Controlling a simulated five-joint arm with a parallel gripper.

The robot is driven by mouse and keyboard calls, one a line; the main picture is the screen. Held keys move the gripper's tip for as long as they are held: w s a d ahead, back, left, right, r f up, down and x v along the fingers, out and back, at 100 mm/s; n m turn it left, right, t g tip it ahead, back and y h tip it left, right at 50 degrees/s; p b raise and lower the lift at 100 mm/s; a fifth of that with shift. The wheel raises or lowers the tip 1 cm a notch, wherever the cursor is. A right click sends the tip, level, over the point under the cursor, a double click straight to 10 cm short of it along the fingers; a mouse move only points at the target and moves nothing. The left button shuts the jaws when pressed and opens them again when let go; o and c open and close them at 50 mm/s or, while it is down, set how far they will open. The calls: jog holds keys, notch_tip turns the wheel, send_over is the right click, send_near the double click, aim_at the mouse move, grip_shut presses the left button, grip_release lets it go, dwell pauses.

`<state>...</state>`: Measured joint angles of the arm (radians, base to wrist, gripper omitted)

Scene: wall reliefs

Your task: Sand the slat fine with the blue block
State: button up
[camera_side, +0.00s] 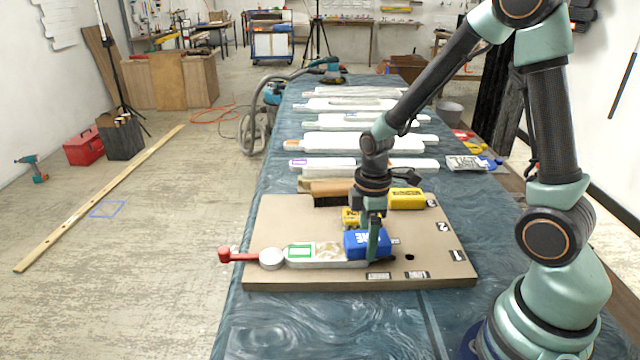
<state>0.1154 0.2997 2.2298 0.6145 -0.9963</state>
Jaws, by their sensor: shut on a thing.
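The slat (328,252) lies across the front of a brown board (280,215). It is pale, with a rounded left end, a green rectangle outlined on it and a worn-looking tan patch beside that. A red-handled piece (238,257) sits at its left end. The blue block (355,244) is at the slat's right part, with white lettering on its front. My gripper (374,243) is shut on the blue block from above. The block seems to rest on the slat, but its underside is hidden, as is the slat's surface beneath it.
A yellow block (350,218) stands behind the blue block, and a larger yellow block (406,199) lies at the board's back right. A brush (328,190) lies at the board's back edge. Several more slats (350,142) lie in rows farther back on the blue table (290,325).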

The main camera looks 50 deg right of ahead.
jog(key=shift+w+r, duration=0.1)
jog(key=shift+r, duration=3.95)
